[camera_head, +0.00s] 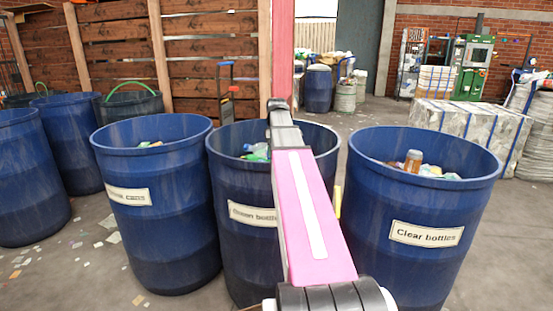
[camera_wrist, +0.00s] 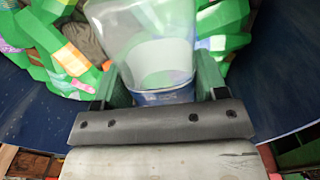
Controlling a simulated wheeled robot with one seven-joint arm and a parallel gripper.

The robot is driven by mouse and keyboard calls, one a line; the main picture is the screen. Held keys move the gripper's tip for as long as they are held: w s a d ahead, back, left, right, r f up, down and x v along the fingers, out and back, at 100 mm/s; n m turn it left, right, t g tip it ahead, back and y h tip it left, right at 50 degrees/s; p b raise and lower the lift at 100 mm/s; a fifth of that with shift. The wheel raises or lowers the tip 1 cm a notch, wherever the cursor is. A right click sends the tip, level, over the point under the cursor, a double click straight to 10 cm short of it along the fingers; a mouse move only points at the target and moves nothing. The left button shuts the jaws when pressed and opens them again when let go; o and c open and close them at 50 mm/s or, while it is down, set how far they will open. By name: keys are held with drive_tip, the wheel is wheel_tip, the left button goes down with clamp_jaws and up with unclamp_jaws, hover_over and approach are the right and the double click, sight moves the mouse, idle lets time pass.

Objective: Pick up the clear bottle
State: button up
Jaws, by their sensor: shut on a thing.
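The clear bottle (camera_wrist: 145,28) is see-through with a blue and white label band near its lower end in the wrist view. My gripper (camera_wrist: 157,84) is shut on it, one dark finger on each side. Behind it are several green bottles (camera_wrist: 215,18) inside a blue barrel. In the head view my pink arm reaches over the middle blue barrel (camera_head: 236,190), whose label, partly covered, looks like "Green bottles". The barrel labelled "Clear bottles" (camera_head: 415,250) stands to the right.
A barrel with a partly legible "cans" label (camera_head: 160,235) stands left of the middle one. More blue barrels (camera_head: 25,190) are at far left. An orange-brown bottle (camera_head: 413,161) sticks up in the right barrel. Litter (camera_head: 112,237) lies on the left floor.

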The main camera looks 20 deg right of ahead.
drive_tip(key=shift+r, duration=0.4)
drive_tip(key=shift+r, duration=1.95)
drive_tip(key=shift+r, duration=2.05)
drive_tip(key=shift+r, duration=1.15)
